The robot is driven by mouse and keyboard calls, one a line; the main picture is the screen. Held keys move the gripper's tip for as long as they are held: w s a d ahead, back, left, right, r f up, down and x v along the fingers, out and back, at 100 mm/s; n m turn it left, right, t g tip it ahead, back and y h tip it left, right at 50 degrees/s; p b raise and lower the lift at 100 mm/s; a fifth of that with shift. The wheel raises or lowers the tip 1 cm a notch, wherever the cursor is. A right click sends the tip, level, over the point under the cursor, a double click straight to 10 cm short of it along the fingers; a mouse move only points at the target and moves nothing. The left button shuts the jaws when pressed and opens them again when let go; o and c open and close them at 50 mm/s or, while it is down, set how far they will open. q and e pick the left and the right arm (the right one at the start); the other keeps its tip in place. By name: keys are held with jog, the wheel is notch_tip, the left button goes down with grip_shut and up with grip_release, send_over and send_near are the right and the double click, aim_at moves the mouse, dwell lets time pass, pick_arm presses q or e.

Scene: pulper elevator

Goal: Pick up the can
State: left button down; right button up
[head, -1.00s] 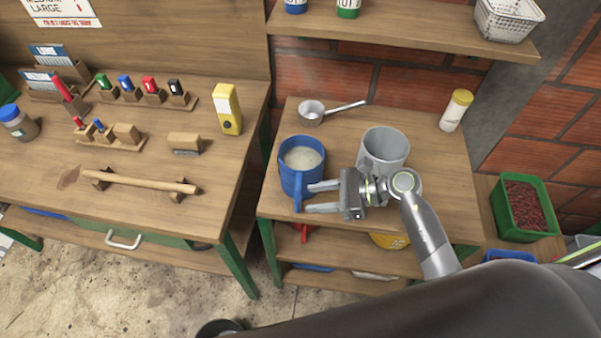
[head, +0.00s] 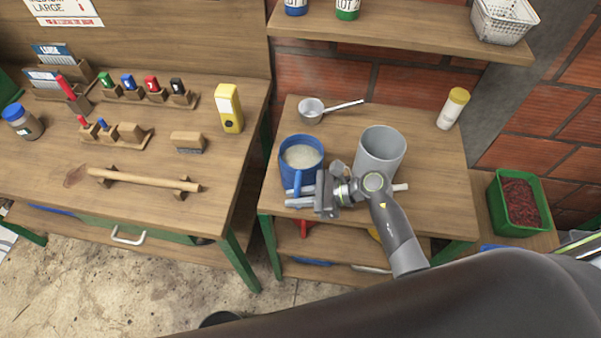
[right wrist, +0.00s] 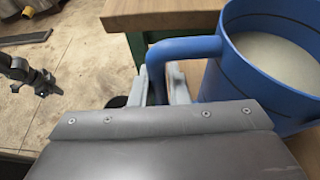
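A blue can (head: 301,172) with a side handle and pale liquid inside stands upright on the small wooden table. It fills the right side of the right wrist view (right wrist: 262,80). My right gripper (head: 300,197) is at its near side. In the right wrist view its fingers (right wrist: 160,88) lie on both sides of the can's handle (right wrist: 185,47) and look closed on it. The lower part of the handle is hidden behind the gripper body. A dark jointed part at the left of the right wrist view looks like my left gripper (right wrist: 38,82); its jaws are unclear.
A grey cylindrical container (head: 381,146) stands close to the right of the can, behind my wrist. A small saucepan (head: 312,110) lies behind it, and a yellow-capped shaker (head: 452,109) stands at the back right. A shelf (head: 410,30) hangs above.

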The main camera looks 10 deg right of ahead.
grip_shut()
dwell(0.9)
jog(key=shift+w+r, duration=0.15)
